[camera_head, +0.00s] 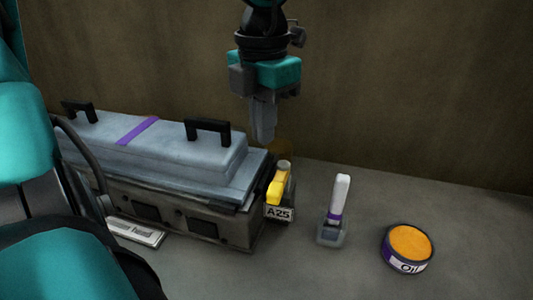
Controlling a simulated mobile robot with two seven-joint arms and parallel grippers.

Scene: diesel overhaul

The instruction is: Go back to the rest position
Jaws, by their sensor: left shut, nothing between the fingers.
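My left gripper (263,120) hangs pointing down at the upper middle of the head view. Its fingers are together, with nothing between them. It is above the right end of a grey metal box (200,218) and in front of the brown wall. It looks apart from the things around it. My right gripper does not show. Teal and black parts of my own body fill the left edge.
The box has a lid (175,148) with black handles and a purple stripe. Right of it stand a yellow item labelled A25 (279,213), a white-handled tool in a grey holder (332,233) and an Oil tin (422,266). The floor right of the tin is bare.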

